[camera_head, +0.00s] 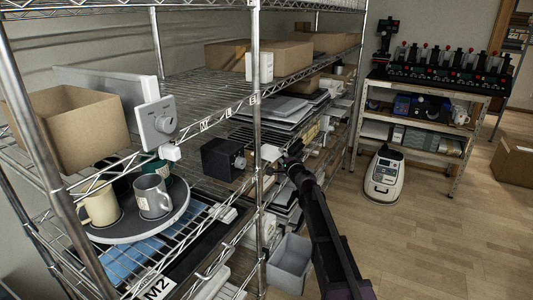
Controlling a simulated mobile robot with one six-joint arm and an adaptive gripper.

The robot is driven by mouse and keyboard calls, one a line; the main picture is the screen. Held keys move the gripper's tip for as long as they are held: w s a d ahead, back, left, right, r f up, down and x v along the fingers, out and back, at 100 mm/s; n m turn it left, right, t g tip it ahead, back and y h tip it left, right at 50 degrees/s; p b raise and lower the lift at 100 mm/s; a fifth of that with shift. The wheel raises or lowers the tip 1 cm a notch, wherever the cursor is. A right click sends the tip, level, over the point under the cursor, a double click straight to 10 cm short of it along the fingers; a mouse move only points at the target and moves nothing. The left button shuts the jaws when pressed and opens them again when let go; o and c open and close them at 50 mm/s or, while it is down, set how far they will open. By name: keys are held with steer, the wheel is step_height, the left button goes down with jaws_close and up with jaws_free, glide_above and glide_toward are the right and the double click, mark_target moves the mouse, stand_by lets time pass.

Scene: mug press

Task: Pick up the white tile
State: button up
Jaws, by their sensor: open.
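I cannot single out the white tile with certainty. A stack of pale grey and white flat pieces (285,108) lies on the wire shelf (235,123) near the middle of the view. More pale flat pieces (283,208) lie on a lower level, partly hidden by my arm. My gripper (291,158) is at the end of the dark arm coming up from the bottom right. It is open, small in view, beside the shelf front and below the stack. I see nothing held in it.
A metal post (256,130) stands left of my gripper. A black box (223,159) sits on the shelf nearby. A grey round tray (113,235) with several mugs is at the left. A grey bin (289,264) is below.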

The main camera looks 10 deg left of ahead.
steer(key=shift+w+a, duration=0.35)
steer(key=shift+w, duration=0.2)
jaws_close()
